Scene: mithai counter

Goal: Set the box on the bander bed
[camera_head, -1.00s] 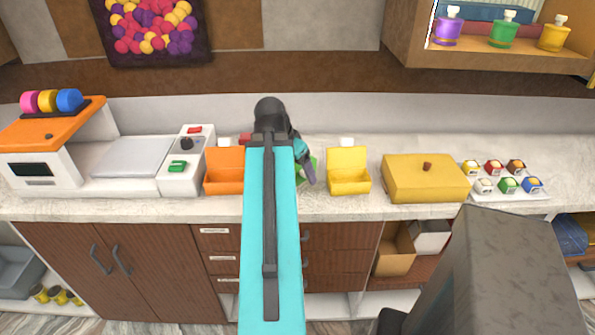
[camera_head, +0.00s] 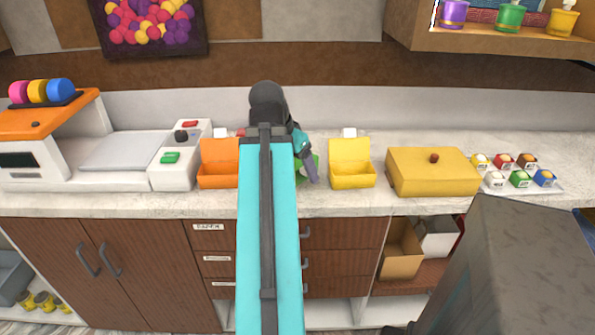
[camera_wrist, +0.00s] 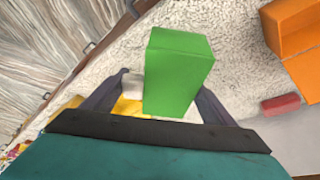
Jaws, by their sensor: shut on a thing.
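A green box (camera_wrist: 178,75) is between the fingers of my gripper (camera_wrist: 163,92) in the wrist view. The gripper is shut on it. In the head view my gripper (camera_head: 309,170) is over the counter between the orange and yellow open boxes, and my arm hides most of the green box. The bander stands at the left of the counter, with an orange top bearing pink, yellow and blue rolls. Its pale flat bed (camera_head: 125,151) is empty, left of the panel with red and green buttons.
An open orange box (camera_head: 219,176) stands right of the bander panel. An open yellow box (camera_head: 352,176), a closed yellow box (camera_head: 433,173) and a tray of small colored pots (camera_head: 546,189) stand to the right. A shelf (camera_head: 480,40) overhangs at the upper right.

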